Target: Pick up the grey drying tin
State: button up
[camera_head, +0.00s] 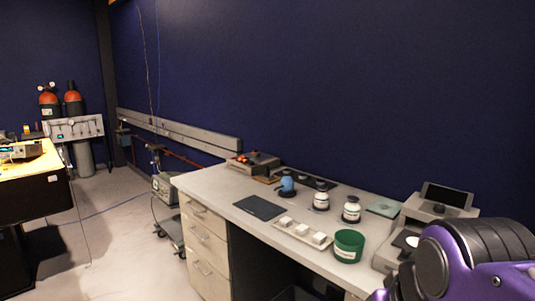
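I cannot make out a clearly grey tin on the workbench (215,185). A dark green round open container (348,246) stands near its front edge, to the right of a pale shallow tray (283,229) with several white blocks. A small pale round dish or pan (410,241) shows on the grey balance-like device (388,254) at the right, partly hidden by my arm. My purple and dark arm fills the lower right corner. My gripper's fingers do not show.
Two white bottles with dark lids (321,196) (352,210), a blue bottle (287,184) and a dark flat mat (260,207) are on the bench. A blue wall (330,80) rises behind it. A yellow-topped table (30,168) stands left, with open floor (120,240) between.

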aim_at(255, 154)
jog(key=i+j, duration=1.1)
jog(key=i+j+z, duration=0.1)
jog(key=z, duration=0.25)
jog(key=j+z, duration=0.2)
jog(key=z, duration=0.15)
jog(key=i+j+z, duration=0.2)
jog(key=j, duration=0.2)
jog(key=j+z, duration=0.2)
jog(key=j, duration=0.2)
jog(key=j+z, duration=0.1)
jog(key=j, duration=0.3)
jog(key=i+j+z, duration=0.1)
jog(key=j, duration=1.2)
jog(key=i+j+z, duration=0.1)
jog(key=j, duration=0.75)
